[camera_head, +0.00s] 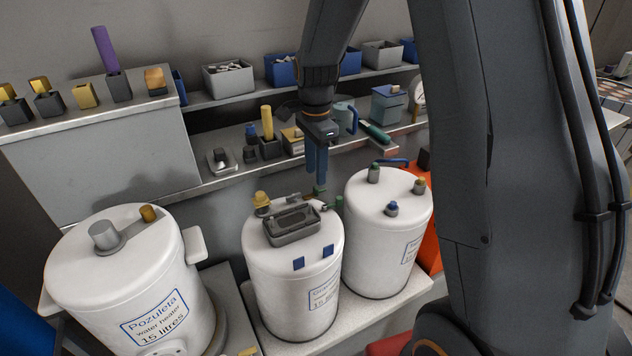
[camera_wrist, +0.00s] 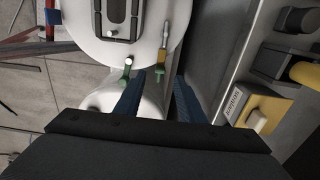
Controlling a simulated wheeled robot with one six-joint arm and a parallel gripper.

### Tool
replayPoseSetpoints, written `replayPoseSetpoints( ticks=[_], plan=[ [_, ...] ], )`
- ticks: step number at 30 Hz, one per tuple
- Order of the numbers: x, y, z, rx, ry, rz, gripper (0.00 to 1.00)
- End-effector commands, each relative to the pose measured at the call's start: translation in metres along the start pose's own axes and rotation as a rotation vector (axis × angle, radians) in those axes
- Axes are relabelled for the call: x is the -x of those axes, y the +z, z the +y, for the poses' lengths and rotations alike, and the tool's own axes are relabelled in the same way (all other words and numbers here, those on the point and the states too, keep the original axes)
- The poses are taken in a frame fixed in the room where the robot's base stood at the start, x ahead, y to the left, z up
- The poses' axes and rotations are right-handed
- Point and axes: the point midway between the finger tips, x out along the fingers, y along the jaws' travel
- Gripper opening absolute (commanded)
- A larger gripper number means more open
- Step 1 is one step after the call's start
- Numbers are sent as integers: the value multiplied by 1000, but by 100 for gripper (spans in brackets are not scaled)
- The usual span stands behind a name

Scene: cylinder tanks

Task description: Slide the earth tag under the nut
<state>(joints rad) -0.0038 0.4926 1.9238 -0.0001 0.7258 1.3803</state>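My gripper (camera_head: 317,180) points down at the back right edge of the middle white tank (camera_head: 262,290). Its blue fingers are apart in the wrist view (camera_wrist: 159,82). A small brass-brown fitting (camera_wrist: 162,57) with a silver shank and green end lies ahead, its green end in line with the gap between the fingertips. In the head view this fitting (camera_head: 308,196) is at the tank's back rim. A green-ended grey fitting (camera_wrist: 127,66) is left of it, also seen at the right rim (camera_head: 339,203). I cannot tell which part is the earth tag or the nut; contact is unclear.
A grey frame (camera_head: 292,236) and a brass fitting (camera_head: 262,200) stand on the middle tank. Other white tanks stand left (camera_head: 130,285) and right (camera_head: 385,245). Behind, a shelf holds several bins and blocks, including a yellow cylinder (camera_head: 267,122).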

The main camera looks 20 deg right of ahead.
Motion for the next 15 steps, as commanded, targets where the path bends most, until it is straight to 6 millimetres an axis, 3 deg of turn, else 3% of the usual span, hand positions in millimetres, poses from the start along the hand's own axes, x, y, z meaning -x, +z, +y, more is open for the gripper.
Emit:
replayPoseSetpoints(
  ticks=[7, 15],
  plan=[
    [-35, 0, 1, 1, 2, -1, 36],
    [-49, 0, 0, 2, 0, 0, 36]
  ],
)
